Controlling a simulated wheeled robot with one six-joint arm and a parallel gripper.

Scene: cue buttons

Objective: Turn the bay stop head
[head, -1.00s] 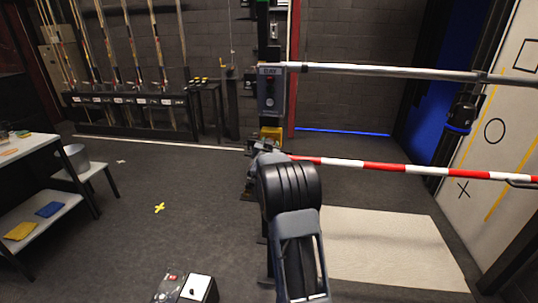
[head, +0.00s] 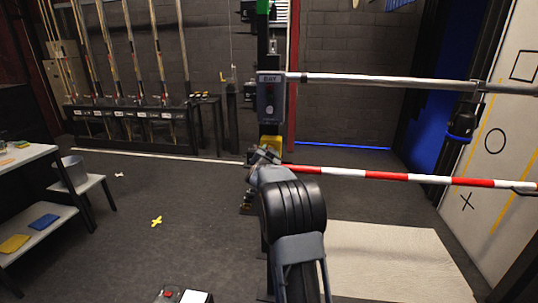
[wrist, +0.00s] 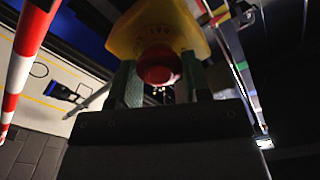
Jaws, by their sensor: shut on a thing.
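The bay stop is a yellow housing (wrist: 155,25) with a round red head (wrist: 158,66), seen close in the wrist view. In the head view the yellow housing (head: 270,142) sits low on the dark post, partly hidden by my arm. My gripper (wrist: 161,82) has its two green-grey fingers on either side of the red head and is shut on it. In the head view my gripper (head: 264,153) is at the housing's front, and the red head is hidden there.
A grey BAY box (head: 270,98) is on the post above. A silver rail (head: 385,81) and a red-and-white bar (head: 400,177) reach right from the post. A pale mat (head: 390,262) lies below the bar. Shelves (head: 30,195) stand left; open floor lies between.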

